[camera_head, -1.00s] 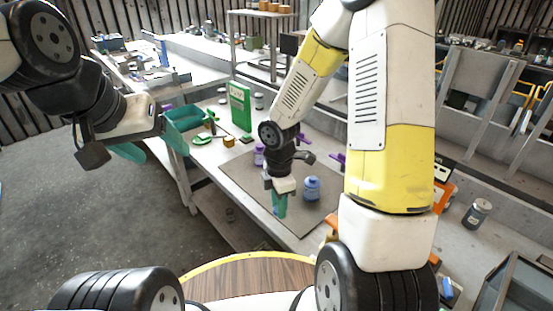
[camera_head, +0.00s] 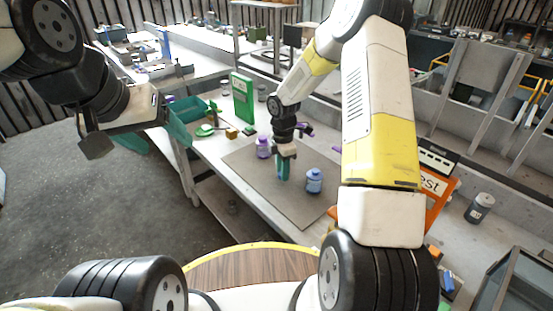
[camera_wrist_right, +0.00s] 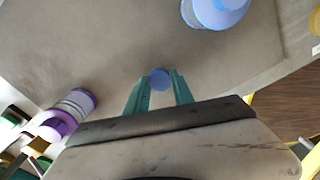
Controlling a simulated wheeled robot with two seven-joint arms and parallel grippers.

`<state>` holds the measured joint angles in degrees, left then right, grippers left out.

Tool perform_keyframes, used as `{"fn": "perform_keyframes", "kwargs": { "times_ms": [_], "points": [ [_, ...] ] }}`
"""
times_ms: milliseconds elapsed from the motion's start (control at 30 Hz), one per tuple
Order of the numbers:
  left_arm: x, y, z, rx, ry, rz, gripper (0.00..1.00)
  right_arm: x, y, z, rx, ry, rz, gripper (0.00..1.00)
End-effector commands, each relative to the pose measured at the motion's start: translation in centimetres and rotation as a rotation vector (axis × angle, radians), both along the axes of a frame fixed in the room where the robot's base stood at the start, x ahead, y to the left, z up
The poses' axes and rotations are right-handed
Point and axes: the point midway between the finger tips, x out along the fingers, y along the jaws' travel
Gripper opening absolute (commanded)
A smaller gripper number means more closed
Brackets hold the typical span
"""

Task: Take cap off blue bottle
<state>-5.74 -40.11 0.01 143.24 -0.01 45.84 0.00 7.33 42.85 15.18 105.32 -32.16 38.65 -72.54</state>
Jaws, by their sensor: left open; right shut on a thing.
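The blue bottle (camera_head: 314,181) stands upright on the grey mat, right of my right gripper. The right wrist view shows part of the blue bottle (camera_wrist_right: 212,12) at the top edge, cut off by the frame. My right gripper (camera_head: 283,178) points down over the mat. In the right wrist view its teal fingertips (camera_wrist_right: 158,82) are shut on a small round blue cap (camera_wrist_right: 159,76), apart from the bottle. My left gripper (camera_head: 158,136) is open and empty, off the table's left edge, far from the bottle.
A purple-banded bottle (camera_head: 264,147) stands on the mat (camera_head: 245,175) behind my right gripper; it also shows in the right wrist view (camera_wrist_right: 72,106). The mat's front part is clear.

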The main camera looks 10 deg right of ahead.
Motion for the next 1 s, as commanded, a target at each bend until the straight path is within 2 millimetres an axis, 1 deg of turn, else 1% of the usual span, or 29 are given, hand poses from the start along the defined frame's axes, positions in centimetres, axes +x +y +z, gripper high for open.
{"fn": "perform_keyframes", "kwargs": {
  "times_ms": [33, 100, 333, 467, 500, 567, 600, 867, 1000],
  "points": [
    [0.00, 0.00, 0.00, 0.000, 0.000, 0.000, 0.69, -0.07, 0.03, -0.87, -0.001, 0.003, 0.001, 0.00],
    [0.00, 0.00, 0.00, 0.000, 0.000, 0.000, 0.69, 0.00, 0.06, -1.45, 0.000, 0.000, 0.000, 0.00],
    [0.00, 0.00, 0.00, 0.000, 0.000, 0.000, 0.69, 0.02, 0.04, -1.51, 0.000, -0.001, -0.001, 0.00],
    [0.00, 0.00, 0.00, 0.000, 0.000, 0.000, 0.69, -0.02, 0.05, -1.86, 0.000, 0.000, 0.000, 0.00],
    [0.00, 0.00, 0.00, 0.000, 0.000, 0.000, 0.69, 0.00, 0.04, -1.80, 0.000, -0.001, -0.001, 0.37],
    [0.00, 0.00, 0.00, 0.000, 0.000, 0.000, 0.69, 0.00, 0.03, -1.79, 0.000, -0.001, -0.001, 0.48],
    [0.00, 0.00, 0.00, 0.000, 0.000, 0.000, 0.69, 0.00, 0.03, -1.79, 0.000, -0.001, -0.001, 0.51],
    [0.00, 0.00, 0.00, 0.000, 0.000, 0.000, 0.69, 0.01, 0.03, -1.75, 0.000, -0.001, -0.001, 0.51],
    [0.00, 0.00, 0.00, 0.000, 0.000, 0.000, 0.69, 0.10, -0.01, -0.91, 0.000, -0.004, -0.001, 0.51]
  ]
}}
